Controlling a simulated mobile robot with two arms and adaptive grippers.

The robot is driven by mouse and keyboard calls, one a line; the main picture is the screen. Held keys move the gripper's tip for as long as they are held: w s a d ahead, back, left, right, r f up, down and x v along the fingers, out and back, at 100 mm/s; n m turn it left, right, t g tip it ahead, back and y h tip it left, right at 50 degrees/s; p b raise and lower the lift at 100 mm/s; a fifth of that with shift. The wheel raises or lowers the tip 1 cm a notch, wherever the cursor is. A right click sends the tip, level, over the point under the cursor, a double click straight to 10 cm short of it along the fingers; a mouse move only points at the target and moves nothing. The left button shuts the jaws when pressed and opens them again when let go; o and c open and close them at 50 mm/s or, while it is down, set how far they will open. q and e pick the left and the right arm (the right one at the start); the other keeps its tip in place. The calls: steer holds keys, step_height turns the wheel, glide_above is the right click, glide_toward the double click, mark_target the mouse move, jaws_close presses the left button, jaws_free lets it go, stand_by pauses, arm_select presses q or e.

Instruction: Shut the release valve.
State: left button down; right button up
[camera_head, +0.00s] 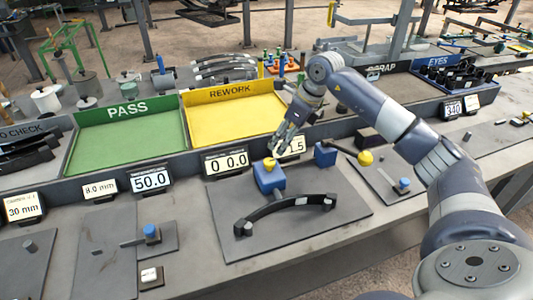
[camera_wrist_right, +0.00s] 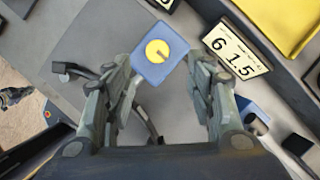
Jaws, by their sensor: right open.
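A blue block (camera_head: 268,181) with a round yellow knob (camera_head: 269,163) on top stands on the grey plate; it looks like the release valve. In the right wrist view the knob (camera_wrist_right: 157,50) is a yellow disc with a dark line from its middle, on the blue block (camera_wrist_right: 150,72). My right gripper (camera_head: 279,152) is just above the knob, fingers pointing down. In the wrist view its fingers (camera_wrist_right: 161,60) are spread on either side of the block, with nothing held between them. I cannot tell the exact height gap. My left gripper is out of view.
A dark curved spring (camera_head: 285,208) lies on the plate in front of the block. A second blue block (camera_head: 325,153) has a black lever with a yellow ball (camera_head: 365,158). A display (camera_wrist_right: 237,50) reads 61.5. Green PASS (camera_head: 130,140) and yellow REWORK (camera_head: 232,118) trays stand behind.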

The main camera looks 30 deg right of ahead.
mark_target(270, 161)
steer(key=p+x, duration=0.1)
steer(key=x, duration=0.5)
steer(key=shift+s+a+p, duration=0.15)
steer(key=shift+a+p, duration=0.1)
steer(key=shift+p, duration=0.1)
steer(key=x, duration=0.3)
steer(key=shift+f, duration=0.25)
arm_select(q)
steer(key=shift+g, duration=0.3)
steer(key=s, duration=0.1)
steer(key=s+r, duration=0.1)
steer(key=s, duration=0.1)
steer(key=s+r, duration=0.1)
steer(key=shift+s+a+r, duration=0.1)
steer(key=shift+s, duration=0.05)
arm_select(e)
steer(key=c, duration=1)
